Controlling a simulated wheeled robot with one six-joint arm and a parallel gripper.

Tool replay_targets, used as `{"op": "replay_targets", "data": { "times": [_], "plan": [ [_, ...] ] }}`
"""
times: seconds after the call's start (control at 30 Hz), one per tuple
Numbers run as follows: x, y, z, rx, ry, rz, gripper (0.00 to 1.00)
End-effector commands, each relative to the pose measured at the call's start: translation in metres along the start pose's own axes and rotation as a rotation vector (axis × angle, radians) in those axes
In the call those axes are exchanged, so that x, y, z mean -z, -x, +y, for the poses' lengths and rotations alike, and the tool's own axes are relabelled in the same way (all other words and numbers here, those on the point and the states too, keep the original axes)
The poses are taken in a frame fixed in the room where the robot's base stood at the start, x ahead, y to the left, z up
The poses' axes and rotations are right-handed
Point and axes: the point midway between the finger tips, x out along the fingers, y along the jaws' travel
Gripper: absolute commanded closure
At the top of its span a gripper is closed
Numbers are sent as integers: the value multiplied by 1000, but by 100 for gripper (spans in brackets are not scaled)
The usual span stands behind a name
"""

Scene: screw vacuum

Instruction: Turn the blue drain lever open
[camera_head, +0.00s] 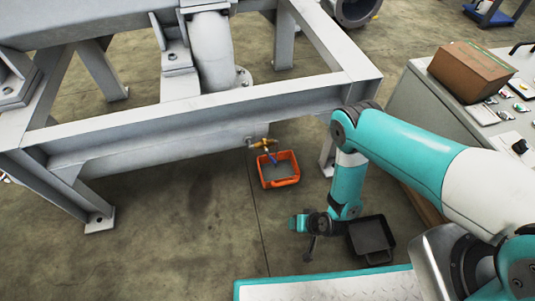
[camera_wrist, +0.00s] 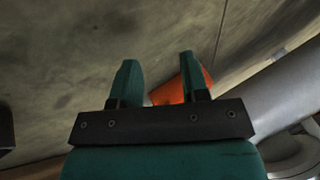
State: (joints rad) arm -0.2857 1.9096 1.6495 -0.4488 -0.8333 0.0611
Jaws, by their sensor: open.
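The blue drain lever (camera_head: 273,158) hangs at a brass valve (camera_head: 264,143) on the lower side of the grey steel frame, above an orange bin (camera_head: 279,183). My gripper (camera_head: 292,223) is in front of the bin in the head view, low and apart from the lever. In the wrist view my gripper (camera_wrist: 158,60) has its two green fingers spread with nothing between them. The orange bin (camera_wrist: 168,93) shows partly behind the right finger. I cannot make out the lever or the valve in the wrist view.
The grey steel frame (camera_head: 200,118) with its pipe stands over the valve. A black tray (camera_head: 372,236) lies on the floor right of my gripper. A workbench (camera_head: 425,100) with a cardboard box (camera_head: 470,71) stands at the right. The floor left of the bin is clear.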

Motion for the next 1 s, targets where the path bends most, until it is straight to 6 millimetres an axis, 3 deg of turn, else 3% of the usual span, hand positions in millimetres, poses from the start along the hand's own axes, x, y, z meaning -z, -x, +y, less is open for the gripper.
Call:
{"op": "replay_targets", "data": {
  "times": [0.03, 0.2, 0.3, 0.4, 0.5, 0.63, 1.0],
  "plan": [
    [10, 5, -8, 62, -236, 20, 59],
    [63, 27, -37, 342, -1049, 43, 59],
    [98, 47, -43, 512, -1424, 26, 59],
    [124, 64, -43, 652, -1688, -6, 59],
    [141, 76, -41, 744, -1837, -33, 59],
    [148, 79, -40, 787, -1903, -51, 59],
    [162, 49, -49, 787, -1898, -52, 59]
  ]
}}
